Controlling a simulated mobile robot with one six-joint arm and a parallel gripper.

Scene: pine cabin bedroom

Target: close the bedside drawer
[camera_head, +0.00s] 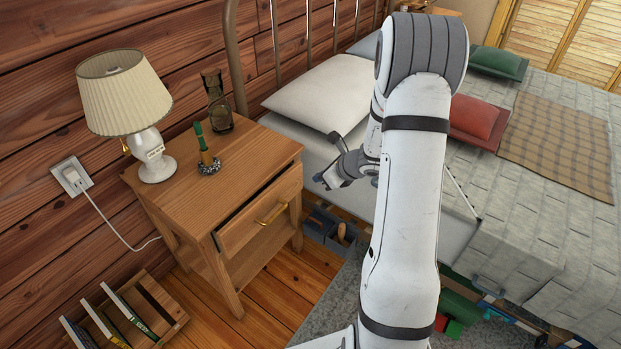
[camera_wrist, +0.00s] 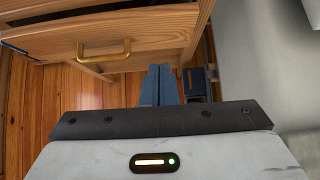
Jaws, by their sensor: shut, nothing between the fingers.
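The wooden bedside table (camera_head: 270,150) stands against the log wall. Its drawer (camera_head: 240,232) is partly pulled out, with a dark gap above the front panel. The brass handle (camera_head: 272,214) is on the drawer front; in the wrist view the handle (camera_wrist: 104,48) is at upper left, on the drawer front (camera_wrist: 150,35). My gripper (camera_head: 322,182) is to the right of the drawer, beside the bed, apart from it in the head view. In the wrist view my gripper (camera_wrist: 160,72) has its blue fingers together and empty, below and right of the handle. I cannot tell the exact distance to the drawer.
A lamp (camera_head: 125,92), an hourglass (camera_head: 216,100) and a green-topped object (camera_head: 205,152) stand on the table. The bed (camera_head: 325,92) is close on the right. A grey-blue bin (camera_head: 325,228) sits on the floor beside the table. A book crate (camera_head: 165,300) lies at lower left.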

